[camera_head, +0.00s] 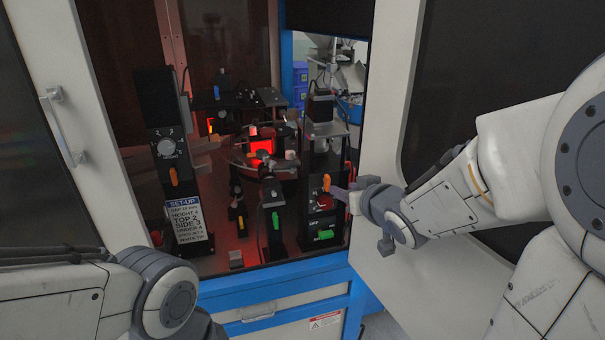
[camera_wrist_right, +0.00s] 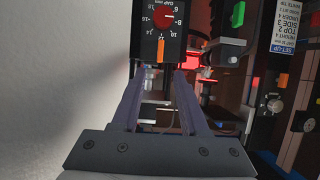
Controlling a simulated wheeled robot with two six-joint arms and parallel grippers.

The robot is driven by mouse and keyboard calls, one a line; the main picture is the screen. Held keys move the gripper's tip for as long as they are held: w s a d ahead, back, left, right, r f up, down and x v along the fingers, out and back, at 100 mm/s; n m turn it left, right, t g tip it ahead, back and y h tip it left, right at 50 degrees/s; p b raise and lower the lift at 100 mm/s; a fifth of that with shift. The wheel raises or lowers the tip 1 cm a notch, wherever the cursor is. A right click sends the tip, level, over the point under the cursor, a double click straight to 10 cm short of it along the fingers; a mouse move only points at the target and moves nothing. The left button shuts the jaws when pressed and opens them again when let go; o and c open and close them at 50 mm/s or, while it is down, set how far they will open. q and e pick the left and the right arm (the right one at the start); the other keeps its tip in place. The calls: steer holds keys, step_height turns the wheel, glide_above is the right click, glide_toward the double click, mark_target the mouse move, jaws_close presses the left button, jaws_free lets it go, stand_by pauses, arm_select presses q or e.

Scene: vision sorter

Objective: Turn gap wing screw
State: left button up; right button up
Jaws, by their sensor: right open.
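The gap dial is a black panel lettered "GAP mm" in the right wrist view, with a red knob (camera_wrist_right: 165,17) amid white numbers. The same red knob (camera_head: 324,201) shows on the right-hand post in the head view. An orange lever (camera_wrist_right: 160,48) points along the panel beside the dial; it also shows in the head view (camera_head: 326,182). My right gripper (camera_head: 338,193) is open just in front of the panel. In the wrist view its fingertips (camera_wrist_right: 159,74) straddle the orange lever's line, with nothing between them. Contact cannot be told. My left gripper is out of view.
A left post has a grey dial (camera_head: 167,148) and a set-up label (camera_head: 187,218). A lit round station (camera_head: 262,147) stands mid-cabinet. The white door (camera_head: 375,120) and blue front edge (camera_head: 270,280) border the opening.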

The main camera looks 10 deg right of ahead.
mark_target(329, 183)
steer(key=p+x, duration=0.4)
steer(key=p, duration=0.3)
steer(key=shift+w+a, duration=0.1)
steer(key=shift+w, duration=0.35)
steer(key=x, duration=0.4)
steer(key=shift+s+f, duration=0.1)
steer(key=shift+p+x, duration=0.45)
steer(key=shift+x, duration=0.3)
jaws_close()
